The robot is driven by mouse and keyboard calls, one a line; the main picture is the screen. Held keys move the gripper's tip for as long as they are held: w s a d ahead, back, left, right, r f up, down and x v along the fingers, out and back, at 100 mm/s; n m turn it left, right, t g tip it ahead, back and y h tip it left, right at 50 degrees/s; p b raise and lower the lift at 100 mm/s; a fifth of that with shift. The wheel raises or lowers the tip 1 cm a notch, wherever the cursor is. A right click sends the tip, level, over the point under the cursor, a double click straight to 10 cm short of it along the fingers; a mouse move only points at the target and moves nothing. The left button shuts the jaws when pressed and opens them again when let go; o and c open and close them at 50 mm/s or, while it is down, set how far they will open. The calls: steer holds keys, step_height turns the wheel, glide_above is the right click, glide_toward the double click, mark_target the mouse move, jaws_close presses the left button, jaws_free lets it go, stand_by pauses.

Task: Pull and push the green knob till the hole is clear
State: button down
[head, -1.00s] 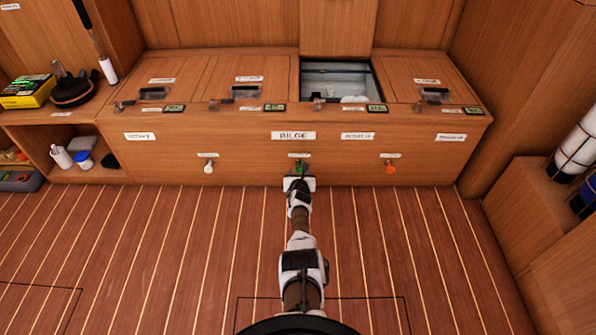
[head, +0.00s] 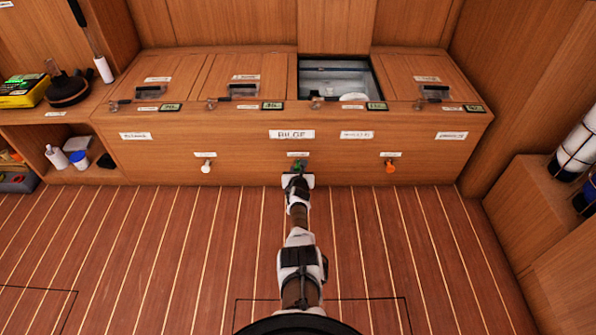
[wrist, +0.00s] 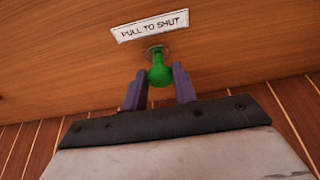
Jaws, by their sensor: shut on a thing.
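The green knob (wrist: 159,73) sits on a short stem in a round metal collar on the wooden front panel, under a label reading "PULL TO SHUT". In the head view only a little of the knob (head: 299,165) shows past my gripper. My gripper (wrist: 161,85) is shut on the knob, one purple-grey finger on each side. In the head view my gripper (head: 298,175) is at the foot of the panel. One hatch opening (head: 339,80) in the bench top is uncovered. It has pale grey walls and a whitish thing (head: 354,97) at its front.
A white knob (head: 206,167) is left on the panel and an orange knob (head: 390,167) right. Shelves with bottles (head: 57,157) stand at the left. A wooden bench (head: 535,215) with white rolls stands at the right. The striped floor between is clear.

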steer(key=shift+s+r+p, duration=0.15)
steer(key=shift+s+p, duration=0.15)
steer(key=shift+p, duration=0.15)
steer(key=s+p, duration=0.4)
steer(key=shift+s, duration=0.4)
steer(key=c, duration=1.1)
jaws_free()
